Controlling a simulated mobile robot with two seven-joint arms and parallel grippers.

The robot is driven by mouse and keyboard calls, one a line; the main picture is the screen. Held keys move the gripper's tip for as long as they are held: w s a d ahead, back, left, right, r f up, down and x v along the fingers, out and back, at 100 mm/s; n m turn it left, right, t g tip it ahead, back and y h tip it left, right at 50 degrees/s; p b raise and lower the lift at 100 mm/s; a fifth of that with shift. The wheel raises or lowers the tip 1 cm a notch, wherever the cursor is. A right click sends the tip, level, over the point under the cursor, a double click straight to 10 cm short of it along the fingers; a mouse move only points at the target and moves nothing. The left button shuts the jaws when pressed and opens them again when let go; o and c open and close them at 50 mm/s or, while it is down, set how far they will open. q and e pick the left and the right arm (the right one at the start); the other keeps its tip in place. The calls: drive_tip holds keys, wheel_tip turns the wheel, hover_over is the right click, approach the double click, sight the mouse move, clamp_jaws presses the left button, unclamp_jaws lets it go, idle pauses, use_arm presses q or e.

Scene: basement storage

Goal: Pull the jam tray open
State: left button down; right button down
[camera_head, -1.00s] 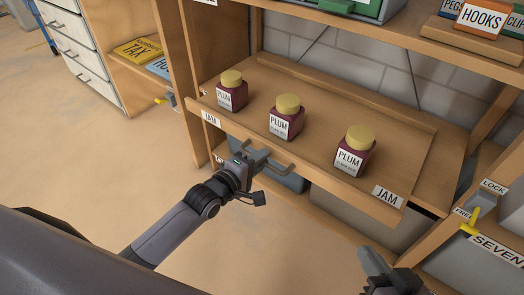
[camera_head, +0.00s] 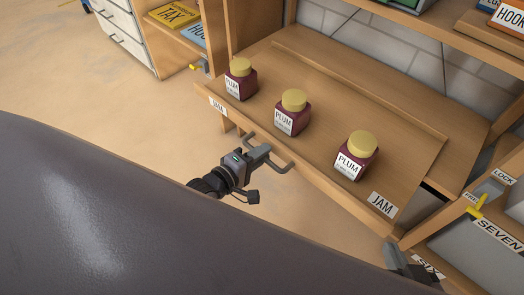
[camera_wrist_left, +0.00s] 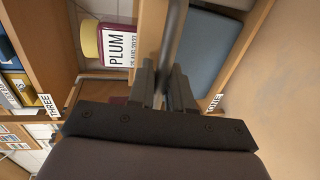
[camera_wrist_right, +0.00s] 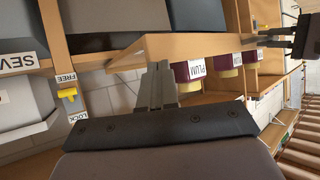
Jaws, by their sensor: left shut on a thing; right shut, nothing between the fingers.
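The wooden jam tray (camera_head: 320,178) extends out of the shelf unit, with a JAM label at each front end. Three plum jam jars with yellow lids (camera_head: 240,80) (camera_head: 293,113) (camera_head: 356,156) stand upright on it. My left gripper (camera_head: 261,154) is shut on the tray's grey bar handle (camera_head: 284,168), left of the front's middle; the handle also crosses the left wrist view (camera_wrist_left: 177,30). My right gripper (camera_head: 396,252) is shut and empty by the tray's front right corner. In the right wrist view its fingers (camera_wrist_right: 157,85) overlap the tray edge; I cannot tell if they touch.
A yellow latch (camera_head: 476,211) sits between LOCK and FREE labels on the right post, above a grey bin labelled SEVEN (camera_head: 500,245). A white drawer cabinet (camera_head: 118,30) stands at the back left. Open floor (camera_head: 100,90) lies to the left.

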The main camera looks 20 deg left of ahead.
use_arm(q)
drive_tip(key=c, duration=1.2)
unclamp_jaws()
